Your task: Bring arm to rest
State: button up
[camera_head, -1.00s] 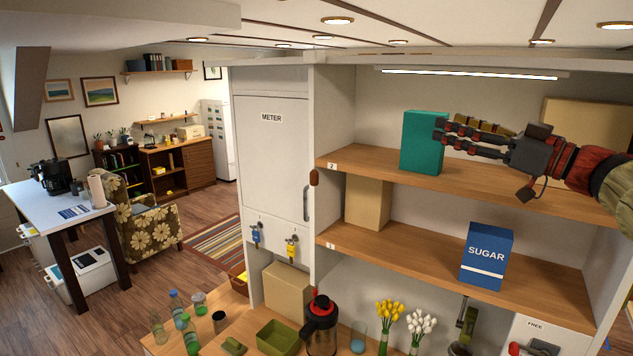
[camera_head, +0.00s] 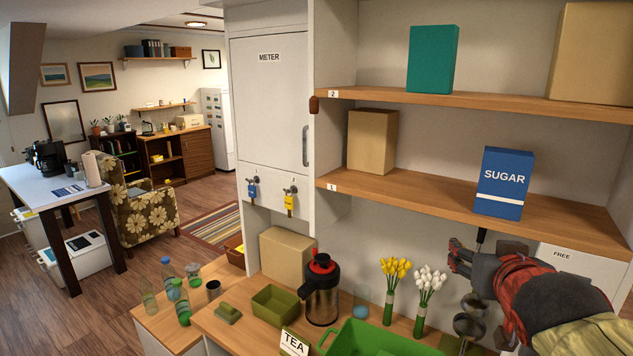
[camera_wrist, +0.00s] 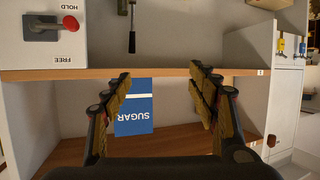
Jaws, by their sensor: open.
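My gripper (camera_head: 459,258) is at the lower right in the head view, below the front of shelf 1 (camera_head: 400,195). In the wrist view my gripper (camera_wrist: 160,100) has its two fingers spread wide with nothing between them. The blue SUGAR box (camera_head: 503,184) stands upright on shelf 1. It also shows upside down in the wrist view (camera_wrist: 134,108), beyond the gap between the fingers. A teal box (camera_head: 432,60) stands on shelf 2 (camera_head: 500,103), apart from the gripper.
A switch box (camera_wrist: 56,35) marked HOLD and FREE is near the gripper. The floor at left has free room.

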jog(key=s+a+f+n+g+y+b, duration=0.1)
jog(key=s+a+f+g+b, duration=0.1)
jog(key=s+f, duration=0.4)
jog(key=s+a+f+g+y+b, duration=0.1)
jog(key=s+a+f, duration=0.4)
jog(key=f, duration=0.8)
jog(key=s+a+f+n+g+y+b, duration=0.1)
jog(key=s+a+f+g+b, duration=0.2)
jog(key=s+f, duration=0.6)
jog(key=shift+s+a+f+n+g+y+b, duration=0.3)
jog(key=shift+f+g+b, duration=0.25)
jog(key=shift+g, duration=0.35)
